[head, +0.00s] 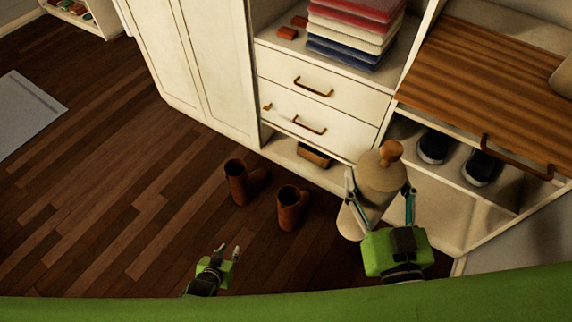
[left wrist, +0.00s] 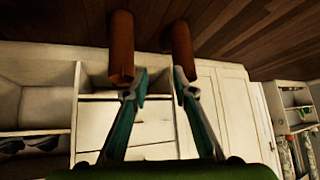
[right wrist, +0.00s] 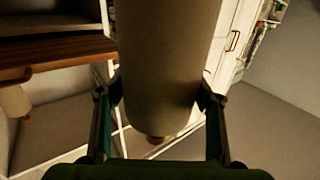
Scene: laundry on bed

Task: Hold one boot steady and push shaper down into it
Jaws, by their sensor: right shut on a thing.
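Two brown boots stand upright on the dark wood floor, the left boot (head: 238,182) and the right boot (head: 291,208). Both show beyond my left fingers in the left wrist view. My left gripper (head: 232,253) is open and empty, nearer to me than the boots and apart from them. My right gripper (head: 380,187) is shut on the beige shaper (head: 354,215), with one finger on each side. The shaper has a wooden knob (head: 390,151) and is held up to the right of the boots. Its body fills the middle of the right wrist view (right wrist: 168,50).
A white cabinet (head: 213,100) with drawers (head: 292,80) stands behind the boots. A low bench with a wooden top (head: 480,75) and dark shoes (head: 433,147) is at the right. A brush (head: 314,156) lies on the bottom shelf. Floor left of the boots is clear.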

